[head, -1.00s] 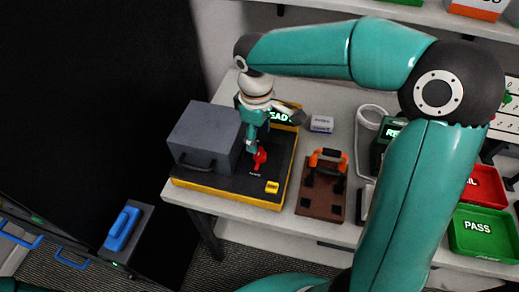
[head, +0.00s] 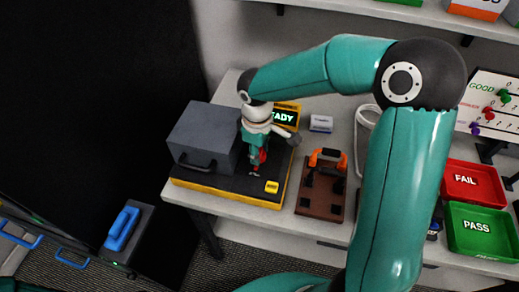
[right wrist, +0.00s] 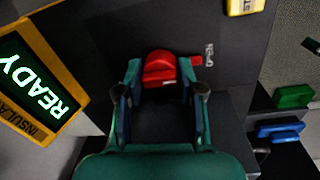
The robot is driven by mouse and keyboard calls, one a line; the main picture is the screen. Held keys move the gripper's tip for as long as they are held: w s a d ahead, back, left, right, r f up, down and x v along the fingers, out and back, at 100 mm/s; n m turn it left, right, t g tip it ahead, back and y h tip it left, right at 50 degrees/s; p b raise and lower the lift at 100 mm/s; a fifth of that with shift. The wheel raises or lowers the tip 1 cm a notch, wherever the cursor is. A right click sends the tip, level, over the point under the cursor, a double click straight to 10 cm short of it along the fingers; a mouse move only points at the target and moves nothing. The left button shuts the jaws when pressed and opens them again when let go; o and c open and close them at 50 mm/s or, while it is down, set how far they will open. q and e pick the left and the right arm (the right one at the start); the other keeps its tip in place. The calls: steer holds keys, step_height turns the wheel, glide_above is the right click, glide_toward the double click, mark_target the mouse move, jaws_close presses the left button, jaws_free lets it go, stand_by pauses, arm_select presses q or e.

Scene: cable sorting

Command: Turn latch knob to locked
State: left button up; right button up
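The red latch knob (head: 263,156) sits on the dark top of a yellow-edged fixture (head: 228,188), to the right of a grey box with a handle (head: 204,138). In the right wrist view the knob (right wrist: 160,67) lies between the fingertips of my right gripper (right wrist: 160,80), its red pointer toward the "OPEN" label (right wrist: 209,53). The fingers are apart, one on each side; whether they touch the knob is unclear. In the head view my right gripper (head: 255,162) points down over the knob and partly hides it. My left gripper is out of view.
A lit "READY" display (head: 284,116) stands behind the knob, and a yellow block (head: 271,187) sits in front. A brown board with an orange-handled tool (head: 325,185) is to the right. Red "FAIL" (head: 470,183) and green "PASS" (head: 480,228) trays are farther right.

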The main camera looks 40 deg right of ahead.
steer(key=c, duration=0.5)
steer(key=m+b, duration=0.2)
steer(key=m, duration=0.1)
steer(key=shift+w+f+m, duration=0.1)
steer(key=shift+f+m, duration=0.05)
steer(key=shift+m, duration=0.15)
steer(key=m+b, duration=0.2)
steer(key=m, duration=0.1)
steer(key=shift+m, duration=0.3)
steer(key=m+b, duration=0.1)
steer(key=m, duration=0.4)
steer(key=shift+b, duration=0.4)
steer(key=m, duration=0.2)
steer(key=m+b, duration=0.1)
steer(key=m, duration=0.2)
steer(key=shift+w+r+m+g, duration=0.1)
steer(key=shift+r+m+g, duration=0.1)
steer(key=shift+m+g, duration=0.1)
